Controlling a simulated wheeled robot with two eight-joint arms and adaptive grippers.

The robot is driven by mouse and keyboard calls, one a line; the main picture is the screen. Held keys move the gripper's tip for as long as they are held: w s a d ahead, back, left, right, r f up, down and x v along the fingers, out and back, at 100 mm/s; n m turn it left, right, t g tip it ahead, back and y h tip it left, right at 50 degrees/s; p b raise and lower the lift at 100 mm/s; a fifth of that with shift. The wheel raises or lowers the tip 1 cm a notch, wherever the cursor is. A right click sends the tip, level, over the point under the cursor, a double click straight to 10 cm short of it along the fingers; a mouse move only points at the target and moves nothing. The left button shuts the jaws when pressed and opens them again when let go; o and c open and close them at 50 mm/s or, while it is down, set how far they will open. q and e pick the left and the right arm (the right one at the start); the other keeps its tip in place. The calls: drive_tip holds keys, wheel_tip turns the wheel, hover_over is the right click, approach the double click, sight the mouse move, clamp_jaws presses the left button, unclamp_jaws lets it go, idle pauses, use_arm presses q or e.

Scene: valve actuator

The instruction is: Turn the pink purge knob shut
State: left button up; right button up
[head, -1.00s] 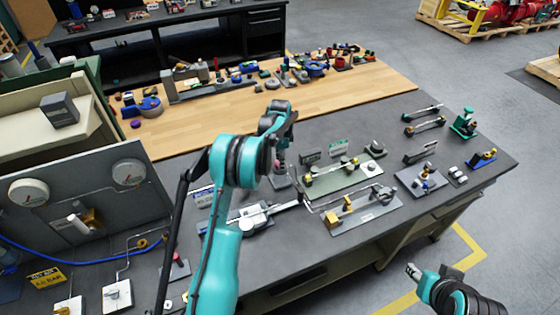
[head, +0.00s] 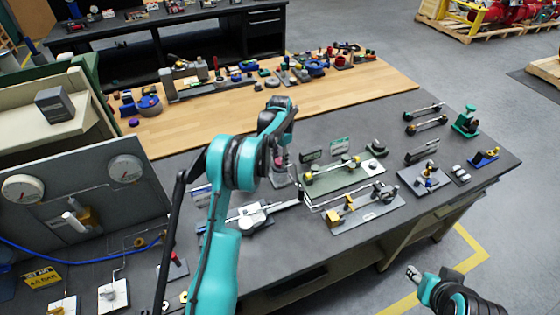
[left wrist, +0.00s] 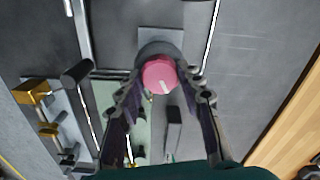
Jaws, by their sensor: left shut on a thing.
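The pink purge knob (left wrist: 160,75) shows in the left wrist view as a round pink cap with a pale mark on its face, on a grey block (left wrist: 163,40). In the head view the knob (head: 281,159) is small and partly hidden by my left arm. My left gripper (left wrist: 163,82) has its two fingers on either side of the knob and is shut on it. My right gripper (head: 412,273) is at the lower right in the head view, away from the bench over the floor; its fingers are too small to judge.
A green plate with a valve assembly (head: 344,179) and a grey plate with brass fittings (head: 336,226) lie close to the right of the knob. A grey-white actuator (head: 252,216) lies in front.

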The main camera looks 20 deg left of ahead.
sight(280, 160)
use_arm(q)
drive_tip(key=n+b, duration=0.1)
drive_tip(key=n, duration=0.4)
drive_tip(key=shift+n+b, duration=0.3)
drive_tip(key=n+b, duration=0.1)
drive_tip(key=n, duration=0.4)
drive_tip(key=shift+n, duration=0.4)
drive_tip(key=o, duration=1.2)
drive_tip(key=shift+c, duration=0.2)
wheel_tip(280, 160, up, 12)
